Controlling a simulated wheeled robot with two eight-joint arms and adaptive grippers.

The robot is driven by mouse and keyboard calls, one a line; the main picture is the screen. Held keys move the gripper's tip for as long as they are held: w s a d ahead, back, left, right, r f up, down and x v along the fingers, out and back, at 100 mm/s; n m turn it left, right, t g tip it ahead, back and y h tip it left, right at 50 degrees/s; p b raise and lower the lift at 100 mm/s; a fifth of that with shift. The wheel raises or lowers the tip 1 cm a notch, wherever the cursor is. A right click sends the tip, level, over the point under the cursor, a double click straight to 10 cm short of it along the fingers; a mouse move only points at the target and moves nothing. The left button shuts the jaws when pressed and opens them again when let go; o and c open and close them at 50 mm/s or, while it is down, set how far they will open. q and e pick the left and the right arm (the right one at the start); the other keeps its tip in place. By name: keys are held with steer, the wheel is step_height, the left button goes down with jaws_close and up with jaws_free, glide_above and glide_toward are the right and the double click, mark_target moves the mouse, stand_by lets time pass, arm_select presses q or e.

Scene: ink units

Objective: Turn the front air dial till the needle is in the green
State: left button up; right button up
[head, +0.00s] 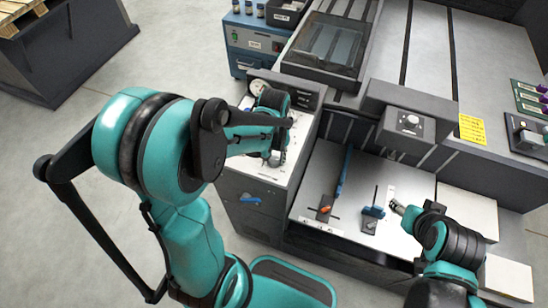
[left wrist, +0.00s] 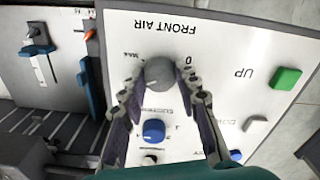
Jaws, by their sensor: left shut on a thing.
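The front air dial (left wrist: 158,72) is a grey round knob under the upside-down words FRONT AIR on a white panel (left wrist: 215,50) in the left wrist view. My left gripper (left wrist: 160,80) is shut on this dial, one finger on each side.
A blue knob (left wrist: 153,130) sits close to the dial, between my fingers' lower parts. A green button (left wrist: 285,78) is farther right on the panel. In the head view, a blue-handled lever (head: 343,172) and a small blue clamp (head: 374,211) stand in the tray right of the cabinet.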

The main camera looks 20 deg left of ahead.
mark_target(274, 160)
arm_select(q)
steer(key=shift+m, duration=1.2)
steer(key=o, duration=1.2)
steer(key=shift+c, duration=0.2)
steer(key=shift+r, duration=0.1)
step_height(274, 160, up, 12)
stand_by(1.4)
